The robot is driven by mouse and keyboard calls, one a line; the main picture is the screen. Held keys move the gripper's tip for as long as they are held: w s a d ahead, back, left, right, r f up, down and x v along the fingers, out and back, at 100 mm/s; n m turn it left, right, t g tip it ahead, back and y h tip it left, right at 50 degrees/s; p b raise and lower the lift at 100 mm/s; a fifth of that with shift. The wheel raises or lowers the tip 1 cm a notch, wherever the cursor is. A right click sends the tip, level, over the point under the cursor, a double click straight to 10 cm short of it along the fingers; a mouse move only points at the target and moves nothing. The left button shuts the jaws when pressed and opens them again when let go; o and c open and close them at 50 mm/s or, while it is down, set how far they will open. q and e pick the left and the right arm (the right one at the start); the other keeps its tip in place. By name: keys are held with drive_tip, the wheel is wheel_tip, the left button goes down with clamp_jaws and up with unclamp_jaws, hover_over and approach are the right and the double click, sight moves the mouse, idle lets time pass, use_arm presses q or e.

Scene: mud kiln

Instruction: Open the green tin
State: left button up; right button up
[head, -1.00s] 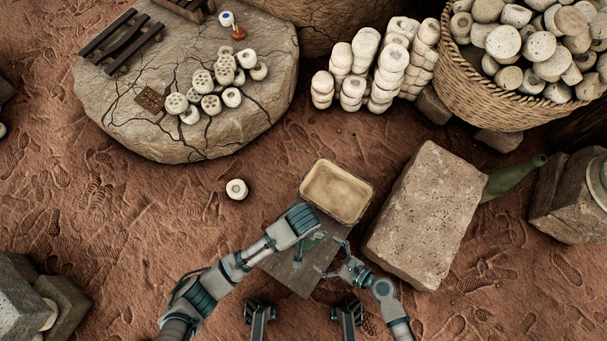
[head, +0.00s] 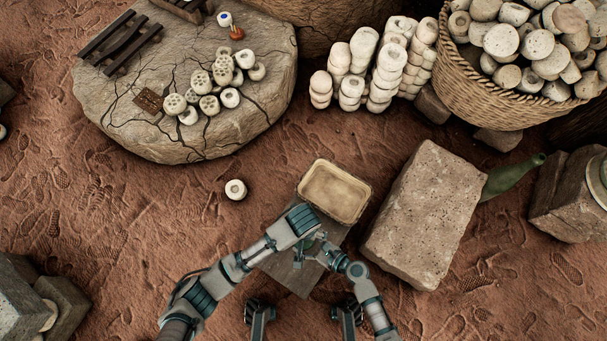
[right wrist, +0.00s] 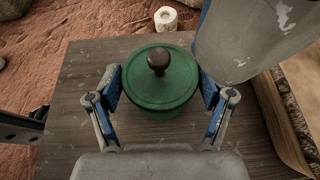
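The green tin (right wrist: 160,95) stands upright on a dark wooden board (right wrist: 75,75), its round lid on with a dark knob (right wrist: 158,59) on top. In the right wrist view my right gripper (right wrist: 161,88) is open, one finger on each side of the tin, with a small gap visible on both sides. In the head view my right gripper (head: 316,253) is over the board, beside the end of my left arm. The left arm's end covers most of the tin there, and my left gripper's fingers are hidden. A grey arm link of mine fills the wrist view's upper right.
A shallow tan tray (head: 335,190) lies at the board's far end. A large stone block (head: 425,215) stands to the right. A small pale cylinder (head: 236,190) sits on the mud at left; bare ground surrounds it.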

drive_tip(key=shift+d, duration=0.1)
drive_tip(key=c, duration=0.8)
drive_tip(key=o, duration=1.5)
